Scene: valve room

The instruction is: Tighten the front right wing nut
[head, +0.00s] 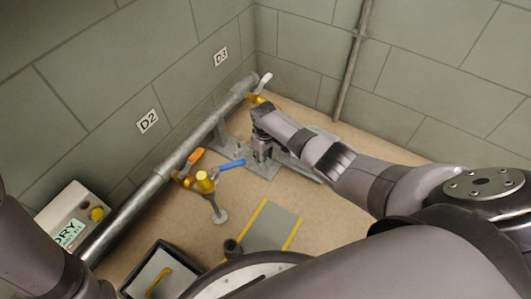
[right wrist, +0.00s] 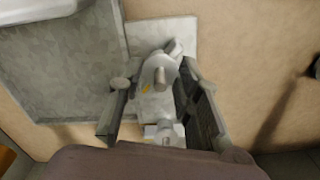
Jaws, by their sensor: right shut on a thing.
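My right gripper (head: 262,150) reaches down over a small grey metal plate (head: 262,170) on the floor beside the pipe. In the right wrist view the fingers of my right gripper (right wrist: 155,88) stand on either side of a grey metal wing nut (right wrist: 160,72) and are shut on it. The wing nut sits over a pale plate (right wrist: 180,30). In the head view the gripper hides the wing nut. I cannot tell from these views which of the wing nuts it is. My left arm shows at the lower left, but its gripper is out of view.
A grey pipe (head: 150,187) runs along the left wall, with an orange-handled valve (head: 194,158) and a blue-handled valve (head: 230,165). A box with a display (head: 70,232) and an open dark tray (head: 133,280) stand at lower left. A grey mat (head: 270,228) with yellow edges lies in front.

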